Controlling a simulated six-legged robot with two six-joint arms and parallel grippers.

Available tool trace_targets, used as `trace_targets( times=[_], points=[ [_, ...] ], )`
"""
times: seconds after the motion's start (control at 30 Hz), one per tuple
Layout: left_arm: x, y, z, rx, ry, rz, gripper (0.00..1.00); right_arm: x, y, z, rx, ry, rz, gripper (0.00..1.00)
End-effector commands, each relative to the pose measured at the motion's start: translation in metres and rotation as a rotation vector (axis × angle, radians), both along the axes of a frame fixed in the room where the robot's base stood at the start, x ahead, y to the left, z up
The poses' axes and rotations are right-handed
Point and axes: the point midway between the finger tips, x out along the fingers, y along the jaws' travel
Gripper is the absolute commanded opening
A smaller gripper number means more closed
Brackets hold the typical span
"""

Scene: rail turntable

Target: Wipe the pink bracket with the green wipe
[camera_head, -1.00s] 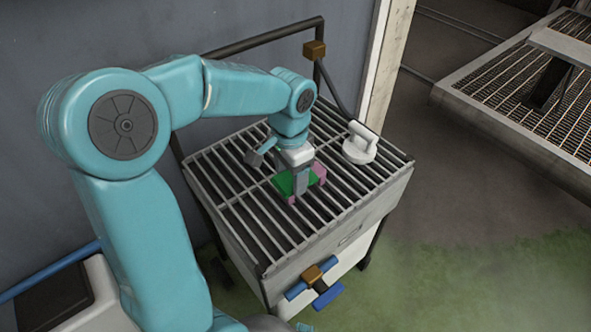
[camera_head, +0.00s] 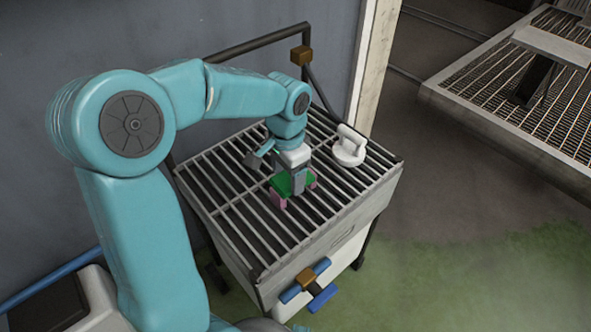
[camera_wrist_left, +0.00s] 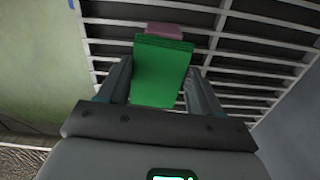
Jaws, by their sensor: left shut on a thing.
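The pink bracket (camera_head: 278,199) lies on the slatted top of the cart, partly covered by the green wipe (camera_head: 282,184). My left gripper (camera_head: 297,190) is shut on the green wipe and holds it over the bracket. In the left wrist view the green wipe (camera_wrist_left: 160,72) sits between the two fingers of the left gripper (camera_wrist_left: 158,85). The pink bracket (camera_wrist_left: 165,29) shows just beyond the wipe's far edge there. Whether the wipe presses on the bracket is hard to tell. My right gripper is not in view.
The slatted cart (camera_head: 240,215) has a dark rail at its back. A white handled piece (camera_head: 349,147) stands on its right side, and a grey piece (camera_head: 253,159) lies at the left. A grated platform (camera_head: 500,90) is at the far right. The front slats are bare.

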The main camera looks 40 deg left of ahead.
Motion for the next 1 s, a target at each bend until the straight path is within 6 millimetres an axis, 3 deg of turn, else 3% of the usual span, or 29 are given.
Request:
trace_targets(
  times=[0.17,0.33,0.8,1.0],
  points=[
    [-0.015,0.002,-0.001,0.0,-0.001,0.001,0.4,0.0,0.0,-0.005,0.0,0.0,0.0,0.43],
    [-0.017,0.002,0.0,0.0,0.0,0.0,0.4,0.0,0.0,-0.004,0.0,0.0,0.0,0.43],
    [0.026,-0.003,-0.001,0.0,0.001,-0.001,0.4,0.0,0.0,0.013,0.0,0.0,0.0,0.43],
    [0.032,-0.004,-0.003,-0.001,0.0,-0.001,0.4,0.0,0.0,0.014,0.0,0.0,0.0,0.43]
  ],
)
